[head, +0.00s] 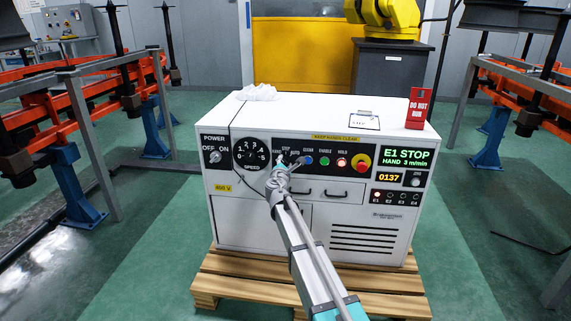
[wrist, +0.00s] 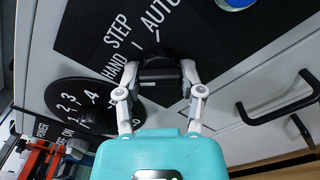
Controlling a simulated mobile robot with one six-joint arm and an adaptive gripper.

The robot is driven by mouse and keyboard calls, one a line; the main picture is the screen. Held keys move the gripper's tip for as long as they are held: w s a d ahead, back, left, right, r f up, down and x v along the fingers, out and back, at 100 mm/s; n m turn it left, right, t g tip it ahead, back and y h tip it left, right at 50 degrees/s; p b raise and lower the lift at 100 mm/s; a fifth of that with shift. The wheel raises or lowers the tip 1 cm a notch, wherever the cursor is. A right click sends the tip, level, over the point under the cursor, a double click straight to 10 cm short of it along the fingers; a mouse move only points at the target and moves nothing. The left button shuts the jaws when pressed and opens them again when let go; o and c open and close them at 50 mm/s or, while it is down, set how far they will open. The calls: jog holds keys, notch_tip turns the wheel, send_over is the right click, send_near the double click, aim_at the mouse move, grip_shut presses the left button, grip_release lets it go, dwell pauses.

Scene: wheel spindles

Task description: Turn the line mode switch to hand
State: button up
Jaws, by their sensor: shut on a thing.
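The line mode switch is a black knob (wrist: 158,72) on a black panel lettered HAND, STEP and AUTO in the wrist view. My gripper (wrist: 157,78) is shut on this knob, with one pale finger on each side. In the head view my gripper (head: 285,164) reaches the front of the white cabinet (head: 225,228) and hides most of the switch. The knob's pointer cannot be made out clearly. The green display (head: 407,158) at the cabinet's right reads E1 STOP, HAND 3 m/min.
The speed dial (head: 251,154) and power switch (head: 213,156) are left of the mode switch. Blue, green and red buttons and a red emergency stop (head: 361,160) are to the right. Drawer handles (wrist: 280,110) lie close by. A red DO NOT RUN tag (head: 417,108) stands on top.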

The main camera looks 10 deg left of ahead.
dwell(0.3)
jog(key=o, duration=1.2)
jog(key=shift+c, duration=0.2)
jog(key=s, duration=1.2)
jog(key=shift+a, duration=0.2)
